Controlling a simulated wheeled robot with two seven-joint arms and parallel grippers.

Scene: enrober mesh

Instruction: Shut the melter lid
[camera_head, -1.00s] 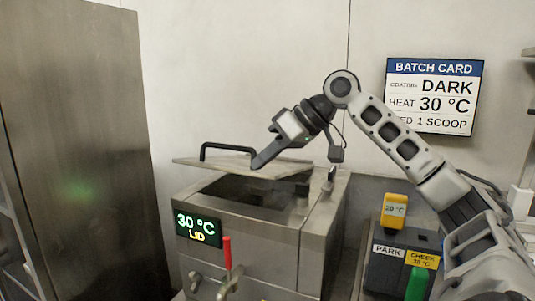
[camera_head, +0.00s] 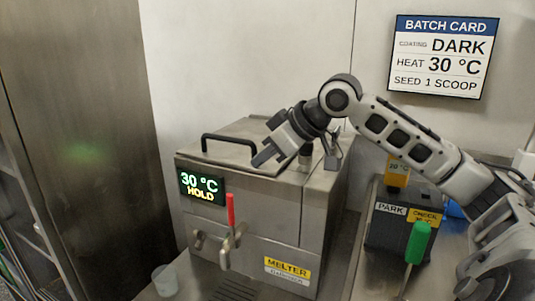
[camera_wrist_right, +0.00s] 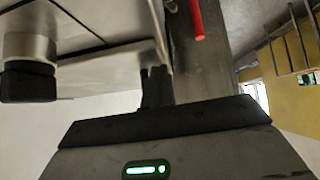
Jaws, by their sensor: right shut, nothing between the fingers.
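The melter (camera_head: 265,215) is a steel box with a display (camera_head: 201,188) that reads 30 °C HOLD. Its lid (camera_head: 235,150) lies flat on top, down over the opening, with a black bar handle (camera_head: 229,138) near its left part. My right gripper (camera_head: 262,160) is shut and empty, its fingertips at the lid's top surface near the right end of the handle; I cannot tell whether they touch. In the right wrist view the dark fingers (camera_wrist_right: 157,88) show together beside the steel body. My left gripper is not in view.
A red-handled tap (camera_head: 230,212) is on the melter's front, with a clear cup (camera_head: 165,280) low at left. Right of the melter stands a dark PARK station (camera_head: 395,230) with a green handle (camera_head: 418,243). A batch card (camera_head: 440,56) hangs on the wall.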

